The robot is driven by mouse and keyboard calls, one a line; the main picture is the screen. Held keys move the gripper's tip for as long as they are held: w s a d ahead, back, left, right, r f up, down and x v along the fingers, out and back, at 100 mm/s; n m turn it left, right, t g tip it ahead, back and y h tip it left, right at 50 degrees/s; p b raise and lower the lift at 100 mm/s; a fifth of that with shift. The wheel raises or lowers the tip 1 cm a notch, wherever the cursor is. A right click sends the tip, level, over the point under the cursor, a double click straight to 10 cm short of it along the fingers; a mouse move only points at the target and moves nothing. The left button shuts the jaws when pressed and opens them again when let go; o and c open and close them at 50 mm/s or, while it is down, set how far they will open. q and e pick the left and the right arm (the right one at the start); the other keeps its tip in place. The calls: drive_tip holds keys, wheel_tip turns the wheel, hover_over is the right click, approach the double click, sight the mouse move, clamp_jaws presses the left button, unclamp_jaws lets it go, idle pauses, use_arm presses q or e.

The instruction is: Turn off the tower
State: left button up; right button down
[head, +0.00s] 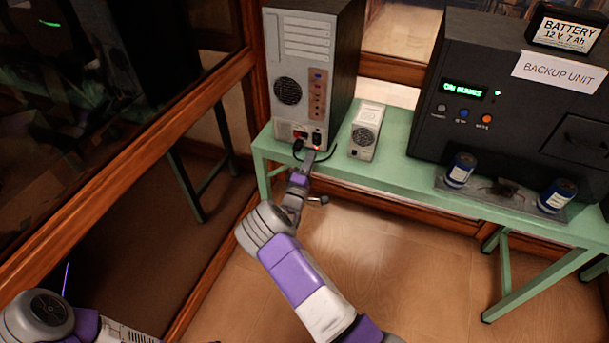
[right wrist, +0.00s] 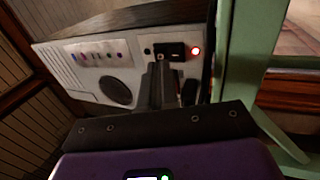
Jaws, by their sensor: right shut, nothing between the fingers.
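The tower (head: 303,75) is a beige and black computer case on the left end of the green table, its rear panel facing me. It has a round fan grille, a column of ports and a power section low down. My right gripper (head: 307,160) is shut and empty, at the lower part of this panel. In the right wrist view, its fingers (right wrist: 160,75) reach toward the panel (right wrist: 90,70), just below a black socket (right wrist: 168,50). A red light (right wrist: 196,51) glows beside the socket. The fingers partly hide the panel; I cannot tell whether they touch it. My left gripper is out of view.
A small beige box (head: 366,130) stands right of the tower. Farther right is a black backup unit (head: 480,60) with a battery (head: 566,34) on top. Two blue cans (head: 460,170) (head: 557,196) stand in front. A wood-framed glass wall (head: 215,85) is close on the left.

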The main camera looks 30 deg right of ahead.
sight(318, 139)
drive_tip(key=shift+b+x, duration=0.4)
drive_tip(key=shift+x, duration=1.9)
drive_tip(key=shift+r, duration=0.1)
